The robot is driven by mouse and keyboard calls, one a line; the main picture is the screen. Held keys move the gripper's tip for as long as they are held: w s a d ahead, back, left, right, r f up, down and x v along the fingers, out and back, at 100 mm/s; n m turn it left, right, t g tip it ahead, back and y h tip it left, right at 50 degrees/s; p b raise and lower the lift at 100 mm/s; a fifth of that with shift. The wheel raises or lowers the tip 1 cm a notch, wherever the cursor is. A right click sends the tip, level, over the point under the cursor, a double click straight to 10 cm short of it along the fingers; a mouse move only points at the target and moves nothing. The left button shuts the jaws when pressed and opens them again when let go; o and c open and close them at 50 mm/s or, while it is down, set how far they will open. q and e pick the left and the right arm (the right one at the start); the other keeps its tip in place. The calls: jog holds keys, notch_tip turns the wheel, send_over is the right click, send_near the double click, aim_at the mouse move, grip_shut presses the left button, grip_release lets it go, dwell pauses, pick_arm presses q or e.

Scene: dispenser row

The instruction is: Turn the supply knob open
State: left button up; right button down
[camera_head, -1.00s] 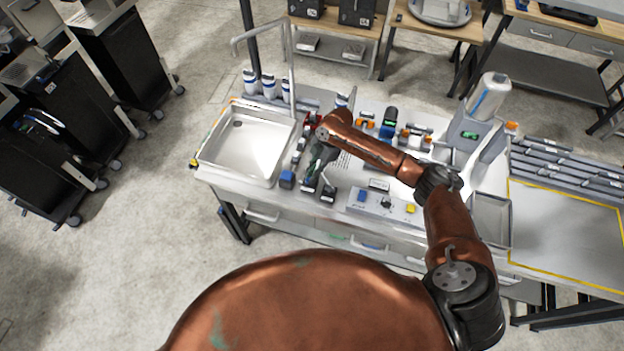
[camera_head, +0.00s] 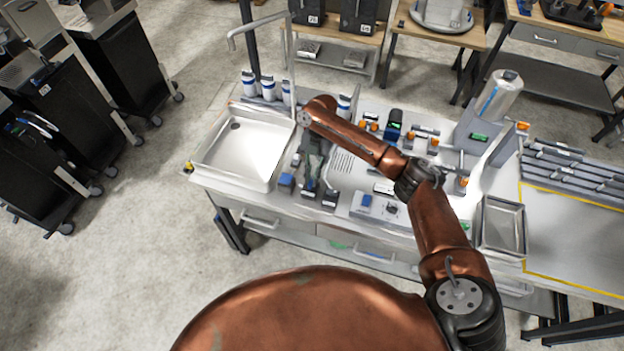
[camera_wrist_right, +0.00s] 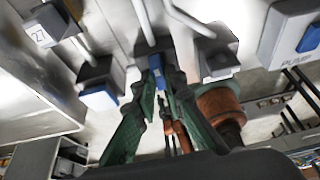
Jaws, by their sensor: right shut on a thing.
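A small blue knob (camera_wrist_right: 158,74) on a dark valve body sits between the fingertips of my right gripper (camera_wrist_right: 160,88) in the right wrist view. The green fingers are shut on it from both sides. In the head view my right gripper (camera_head: 311,172) points down at the middle of a short row of small valve blocks at the bench front, right of the sink. The fingers and arm hide most of that block there. I cannot read a label on the knob or tell its exact angle. My left gripper is not in view.
A blue-topped block (camera_head: 286,180) and a dark block (camera_head: 330,199) stand close on either side. A sink (camera_head: 222,176) lies left. A control box with a blue button (camera_head: 365,201) stands right, marked PUMP in the wrist view (camera_wrist_right: 294,36). Dispensers line the back.

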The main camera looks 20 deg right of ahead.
jog(key=shift+f, duration=0.1)
dwell(0.4)
jog(key=c, duration=2)
grip_release()
jog(key=v, duration=1.2)
jog(key=shift+w+a, duration=0.1)
